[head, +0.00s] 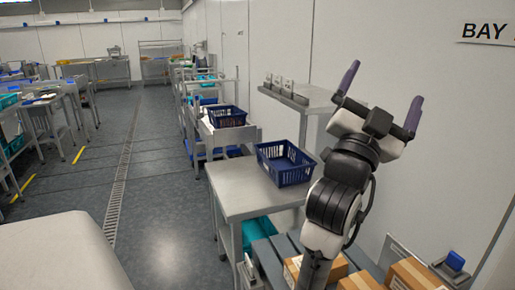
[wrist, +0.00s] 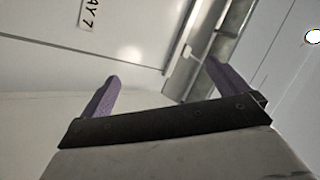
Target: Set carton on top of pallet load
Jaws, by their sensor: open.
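My gripper (head: 381,97) is raised high at the right in the head view, with its two purple fingers spread wide and nothing between them. The wrist view also shows my gripper (wrist: 160,85) open and empty, facing the wall and ceiling. Brown cardboard cartons sit low at the right of the head view, below my gripper: one carton (head: 413,277) at the right, one (head: 358,282) in the middle and one (head: 330,274) partly behind my arm. They are by the blue-grey slatted pallet (head: 268,262). The lower parts of the cartons are cut off by the frame.
A steel table (head: 240,198) with a blue crate (head: 285,163) stands left of my arm. A wall shelf (head: 310,101) is behind it. Another blue crate (head: 226,116) stands farther back. The aisle floor (head: 170,225) with a drain is clear.

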